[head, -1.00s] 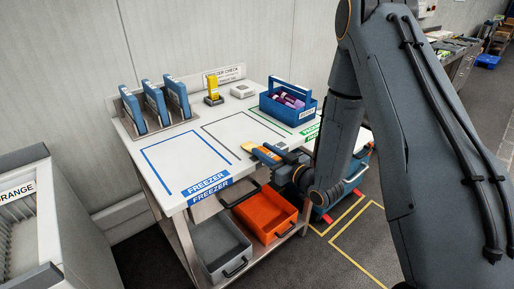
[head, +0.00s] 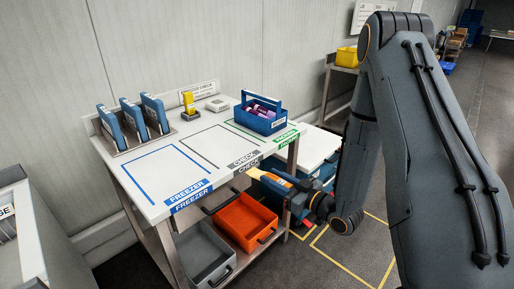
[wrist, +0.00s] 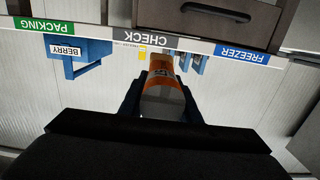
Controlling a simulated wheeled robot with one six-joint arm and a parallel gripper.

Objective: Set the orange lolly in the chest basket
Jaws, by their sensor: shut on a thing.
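My gripper (head: 285,184) is in front of the worktable's front edge, near the CHECK label in the head view. It is shut on the orange lolly (head: 262,174), whose orange end sticks out to the left beyond the jaws. In the wrist view the lolly (wrist: 160,72) shows as an orange wrapped piece between the dark fingers, pointing at the table edge. A pale chest (head: 32,238) is cut off at the left edge of the head view, with a label ending in GE (head: 6,211). Its inside barely shows, and I cannot make out a basket clearly.
The white worktable (head: 160,205) has FREEZER, CHECK and PACKING zones. A blue carrier (head: 262,122) with purple items stands on it, with blue upright holders (head: 132,118) at the back left. Orange (head: 243,222) and grey bins (head: 204,255) sit on the shelf below.

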